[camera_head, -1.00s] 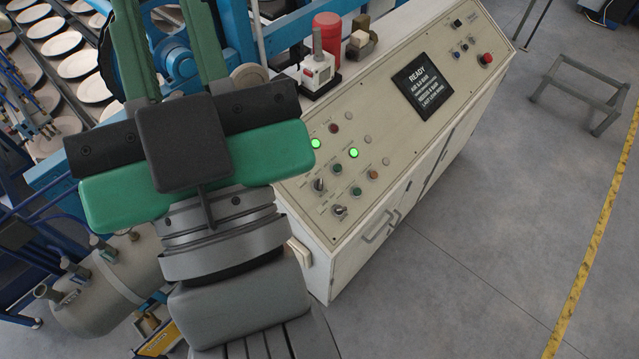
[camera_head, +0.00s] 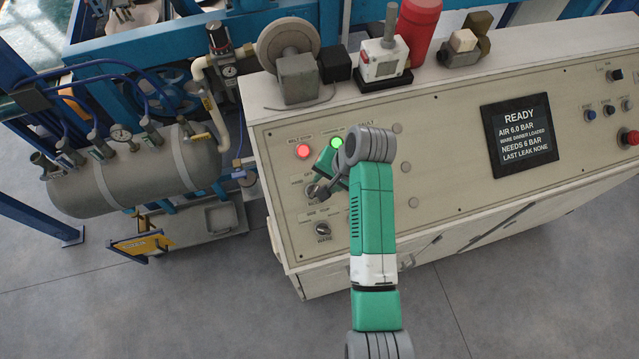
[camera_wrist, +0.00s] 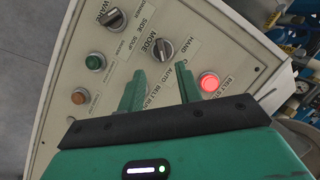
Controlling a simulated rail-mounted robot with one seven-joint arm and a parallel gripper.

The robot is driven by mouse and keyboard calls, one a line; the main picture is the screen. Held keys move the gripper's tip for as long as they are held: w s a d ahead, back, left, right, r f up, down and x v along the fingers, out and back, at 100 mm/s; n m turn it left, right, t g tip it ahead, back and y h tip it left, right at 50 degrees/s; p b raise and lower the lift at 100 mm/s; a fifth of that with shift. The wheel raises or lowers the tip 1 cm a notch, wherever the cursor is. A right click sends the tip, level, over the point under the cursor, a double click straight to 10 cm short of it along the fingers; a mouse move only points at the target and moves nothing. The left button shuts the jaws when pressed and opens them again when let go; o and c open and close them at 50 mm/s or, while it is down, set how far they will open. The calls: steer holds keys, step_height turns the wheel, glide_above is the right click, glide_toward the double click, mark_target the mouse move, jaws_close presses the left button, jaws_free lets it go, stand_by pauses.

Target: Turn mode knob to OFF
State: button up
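The mode knob (camera_wrist: 162,48) is a grey rotary knob beside the word MODE, with HAND and AUTO printed near it. Its exact pointer setting I cannot tell. My gripper (camera_wrist: 162,70) is open, its two green fingers apart, with the knob just beyond the gap between the tips. Whether the tips touch the knob is not clear.
The belt lamp (camera_wrist: 209,83) glows red, and a green lamp (camera_head: 337,142) is lit. A green button (camera_wrist: 95,61) and an orange button (camera_wrist: 79,97) lie left of the fingers. The display (camera_head: 518,132) reads READY. A grey tank (camera_head: 130,175) stands left of the console.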

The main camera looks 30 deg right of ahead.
steer(key=x, duration=0.7)
steer(key=shift+w+a+f+b, duration=0.2)
steer(key=shift+f+b, duration=0.1)
jaws_close()
